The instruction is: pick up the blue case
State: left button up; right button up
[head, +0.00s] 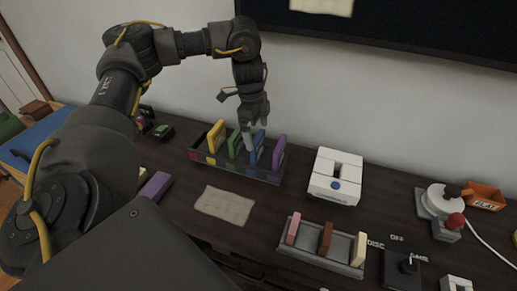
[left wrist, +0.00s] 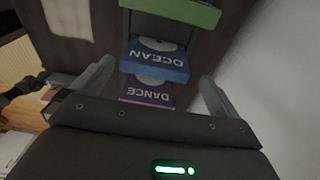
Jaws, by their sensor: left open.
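The blue case (head: 257,147) stands upright in a dark rack (head: 240,173), between a green case (head: 235,144) and a purple case (head: 279,152). In the left wrist view the blue case (left wrist: 156,60) is labelled OCEAN and the purple case (left wrist: 147,92) is labelled DANCE. My left gripper (head: 257,131) points down over the rack, right at the top of the blue case. It is open; in the left wrist view its fingers (left wrist: 152,85) stand to either side of the blue and purple cases. Whether a finger touches the blue case cannot be told. My right gripper is not in view.
A white console (head: 335,177) stands to the right, and a grey rack (head: 320,247) with several cases is in front. A paper sheet (head: 224,205) lies before the dark rack. The wall rises close behind.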

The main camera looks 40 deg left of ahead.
aim_at(257, 137)
pick_arm(q)
jog(key=shift+f, duration=0.4)
jog(key=shift+s, duration=0.15)
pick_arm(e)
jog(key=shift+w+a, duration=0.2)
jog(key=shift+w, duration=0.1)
pick_arm(q)
jog(key=f, duration=0.3)
jog(key=f+b, duration=0.1)
jog(key=shift+d+f, duration=0.2)
jog(key=shift+d, duration=0.2)
jog(key=shift+f, duration=0.3)
jog(key=shift+d, duration=0.1)
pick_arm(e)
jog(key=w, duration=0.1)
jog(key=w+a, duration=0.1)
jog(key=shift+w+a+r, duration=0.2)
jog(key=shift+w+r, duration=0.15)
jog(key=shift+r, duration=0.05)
pick_arm(q)
jog(key=c, duration=0.9)
